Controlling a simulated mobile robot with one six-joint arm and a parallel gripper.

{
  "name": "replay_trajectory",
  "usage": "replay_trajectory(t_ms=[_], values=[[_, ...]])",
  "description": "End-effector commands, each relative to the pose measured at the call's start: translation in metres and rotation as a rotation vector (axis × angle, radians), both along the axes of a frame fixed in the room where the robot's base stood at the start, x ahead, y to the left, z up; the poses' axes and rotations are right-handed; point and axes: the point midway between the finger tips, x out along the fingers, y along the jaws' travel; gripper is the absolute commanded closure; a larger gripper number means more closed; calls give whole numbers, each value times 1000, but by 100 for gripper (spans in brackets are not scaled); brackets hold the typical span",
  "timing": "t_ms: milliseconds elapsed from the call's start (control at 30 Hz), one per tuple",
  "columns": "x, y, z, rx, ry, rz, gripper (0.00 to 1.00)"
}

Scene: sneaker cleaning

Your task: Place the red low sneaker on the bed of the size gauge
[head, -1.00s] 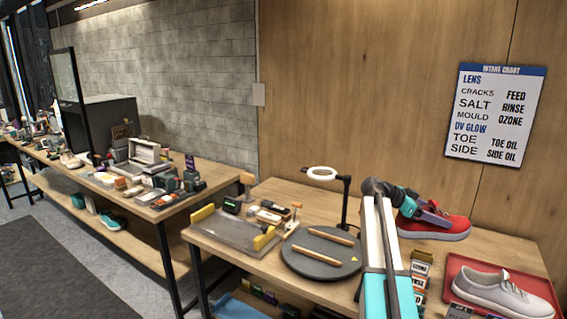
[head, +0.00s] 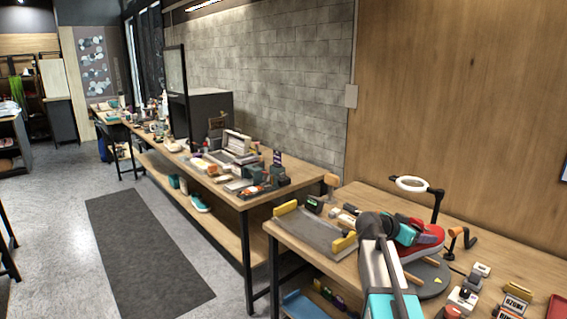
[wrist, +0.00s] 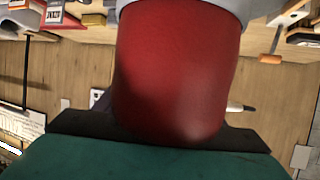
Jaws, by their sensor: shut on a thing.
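The red low sneaker (head: 428,238) with a pale sole is held in my gripper (head: 410,229), above the round dark turntable in the head view. In the wrist view the red upper (wrist: 180,75) fills the middle, close against my dark gripper (wrist: 160,135). My gripper is shut on it. A flat grey bed with yellow end blocks, which looks like the size gauge (head: 312,230), lies to the left on the same table. Its bed looks empty. My arm hides part of the table in front of the sneaker.
The dark turntable (head: 432,283) with wooden bars is under the sneaker. Cards and small items (head: 510,300) stand at the right.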

Motion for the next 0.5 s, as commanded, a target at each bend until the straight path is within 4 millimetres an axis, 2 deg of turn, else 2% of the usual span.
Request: replay_trajectory(t_ms=[33,100,300,500], values=[[2,22,-1,-1,-1,57,70],[8,48,-2,0,-2,134,70],[22,123,-2,-2,-3,366,70],[27,196,4,-1,-4,611,70]])
